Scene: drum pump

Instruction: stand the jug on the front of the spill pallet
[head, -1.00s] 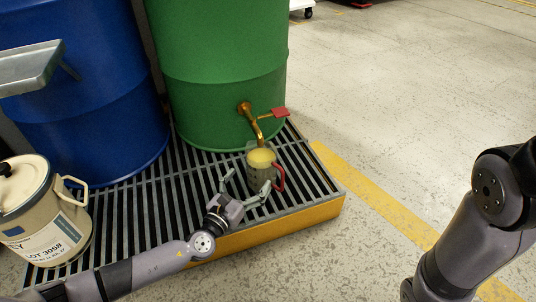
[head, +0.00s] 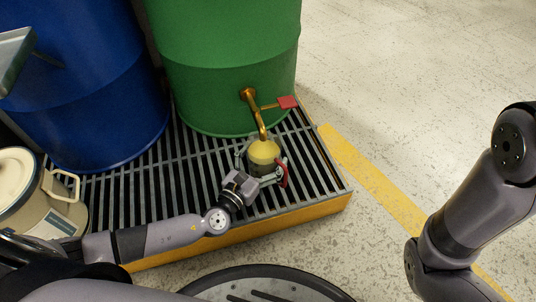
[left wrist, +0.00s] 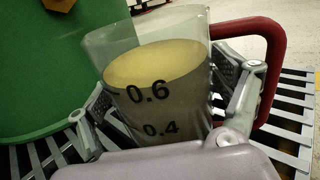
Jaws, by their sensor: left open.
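The clear jug (head: 264,160) with a red handle (head: 282,174) stands upright on the grating of the spill pallet (head: 315,205), under the brass tap of the green drum. It holds yellowish liquid. In the left wrist view the jug (left wrist: 160,90) shows the marks 0.6 and 0.4, with the liquid above 0.6. My left gripper (head: 260,172) is open, with its fingers on either side of the jug. In the left wrist view the right finger lies between the jug wall and the handle. The jug's base is hidden. My right arm shows at the right, its gripper out of view.
The green drum (head: 220,70) and the blue drum (head: 85,90) stand on the pallet. The tap (head: 262,125) has a red lever (head: 287,102) and hangs close over the jug. A cream can (head: 40,200) stands at the left. The floor at the right is clear.

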